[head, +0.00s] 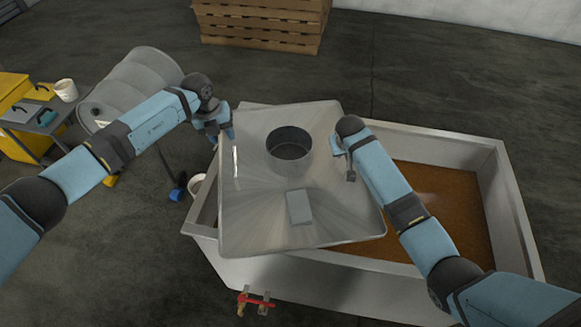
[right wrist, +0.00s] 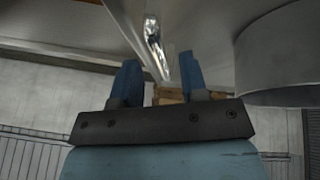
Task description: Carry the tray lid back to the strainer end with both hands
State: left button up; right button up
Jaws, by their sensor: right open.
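The tray lid (head: 255,215) is a broad grey metal sheet lying skewed over the left part of the tank. It bears a round collar (head: 289,150) and a small grey block (head: 300,207). A bright handle (head: 236,165) stands near its left edge. My left gripper (head: 222,136) is at the lid's upper left edge, by that handle; its finger gap is unclear. My right gripper (right wrist: 160,68) is open, with a shiny bar (right wrist: 152,35) just beyond its fingers in the right wrist view. In the head view, my right arm hides part of the lid's right side.
The tank (head: 510,200) holds brown liquid (head: 440,200), open on the right. A red-handled valve (head: 256,302) sticks out at its front. A drum (head: 135,85), a cart (head: 40,122) and a white bucket (head: 197,186) stand left. A wooden pallet stack (head: 260,25) is behind.

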jog(key=v, duration=0.9)
jog(key=shift+d+f, duration=0.1)
